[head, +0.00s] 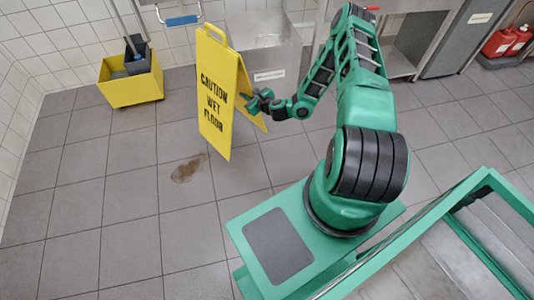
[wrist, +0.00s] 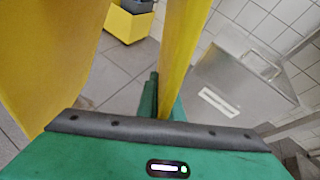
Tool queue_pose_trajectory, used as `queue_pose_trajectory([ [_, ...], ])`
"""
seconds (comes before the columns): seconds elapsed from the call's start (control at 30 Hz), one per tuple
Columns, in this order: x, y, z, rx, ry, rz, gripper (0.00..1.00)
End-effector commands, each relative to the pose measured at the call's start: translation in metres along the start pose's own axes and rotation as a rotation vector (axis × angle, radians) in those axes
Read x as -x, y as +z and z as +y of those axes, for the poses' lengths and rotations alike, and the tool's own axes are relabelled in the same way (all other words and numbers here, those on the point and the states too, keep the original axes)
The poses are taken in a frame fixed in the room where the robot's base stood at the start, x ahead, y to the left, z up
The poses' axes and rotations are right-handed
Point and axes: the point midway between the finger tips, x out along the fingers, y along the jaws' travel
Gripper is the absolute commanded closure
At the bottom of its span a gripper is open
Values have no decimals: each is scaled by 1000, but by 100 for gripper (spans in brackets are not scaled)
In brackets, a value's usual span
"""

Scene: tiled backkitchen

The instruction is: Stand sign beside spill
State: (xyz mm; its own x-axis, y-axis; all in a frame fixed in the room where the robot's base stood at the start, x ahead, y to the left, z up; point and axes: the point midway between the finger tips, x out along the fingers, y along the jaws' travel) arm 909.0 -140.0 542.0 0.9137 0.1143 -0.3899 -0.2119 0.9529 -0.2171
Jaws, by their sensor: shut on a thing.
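The yellow sign (head: 216,90) reads "CAUTION WET FLOOR" and stands open as an A-frame in the head view, left of my arm. My gripper (head: 258,101) is shut on the sign at the edge of its rear panel. In the wrist view the gripper (wrist: 158,105) closes on a yellow panel (wrist: 180,55), with the other panel (wrist: 45,50) at the left. The brown spill (head: 187,168) lies on the floor just left of and nearer than the sign's lower edge. I cannot tell whether the sign's feet touch the floor.
A yellow mop bucket (head: 131,82) stands at the back left. A grey metal box (head: 268,55) with a label is behind the sign. A steel table (head: 400,62) and red bottles (head: 505,40) are at the back right. Tiles left of the spill are clear.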

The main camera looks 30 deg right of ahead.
Motion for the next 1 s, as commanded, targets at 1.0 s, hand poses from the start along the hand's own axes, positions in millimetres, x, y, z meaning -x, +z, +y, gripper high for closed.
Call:
queue_pose_trajectory([
  [1.0,-46,-209,-73,-184,-451,96,100],
])
